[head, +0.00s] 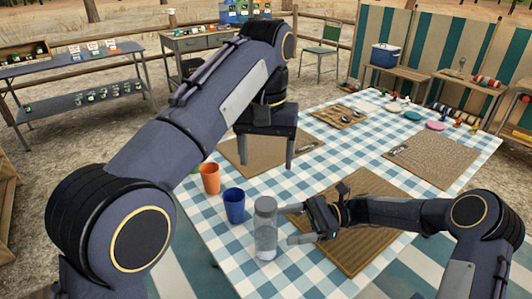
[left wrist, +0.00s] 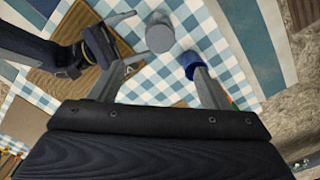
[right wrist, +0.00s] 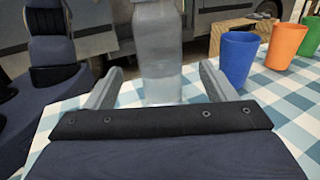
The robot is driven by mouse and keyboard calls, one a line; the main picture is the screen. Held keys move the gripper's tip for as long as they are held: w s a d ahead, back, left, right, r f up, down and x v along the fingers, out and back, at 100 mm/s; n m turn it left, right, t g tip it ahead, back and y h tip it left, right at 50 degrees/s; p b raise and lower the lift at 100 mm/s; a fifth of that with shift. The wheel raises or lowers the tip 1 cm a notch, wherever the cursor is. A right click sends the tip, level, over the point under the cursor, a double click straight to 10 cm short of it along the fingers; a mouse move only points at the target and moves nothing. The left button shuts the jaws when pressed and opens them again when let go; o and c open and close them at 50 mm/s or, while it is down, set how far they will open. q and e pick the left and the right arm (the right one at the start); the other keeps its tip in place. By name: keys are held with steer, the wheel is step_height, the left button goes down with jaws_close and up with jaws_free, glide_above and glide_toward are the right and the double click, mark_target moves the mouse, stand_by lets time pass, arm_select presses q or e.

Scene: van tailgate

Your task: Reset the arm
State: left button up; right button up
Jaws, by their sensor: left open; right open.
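My left gripper (head: 264,160) is open and empty, pointing down above the table, over a brown placemat (head: 228,157). Its two fingers stand wide apart in the left wrist view (left wrist: 165,75). My right gripper (head: 291,225) is open and low over the table, its fingers pointing left at a clear grey bottle (head: 265,238). The bottle stands upright just off the fingertips. In the right wrist view the bottle (right wrist: 158,55) shows in the gap between the spread fingers (right wrist: 160,85); nothing is gripped.
A blue cup (head: 234,206) and an orange cup (head: 210,179) stand left of the bottle on the checked tablecloth (head: 340,158). A placemat (head: 375,235) lies beneath my right arm. Plates, including a pink one (head: 436,126), and a cutlery tray (head: 340,116) sit at the back.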

steer(key=shift+w+d, duration=0.1)
steer(key=shift+d, duration=0.5)
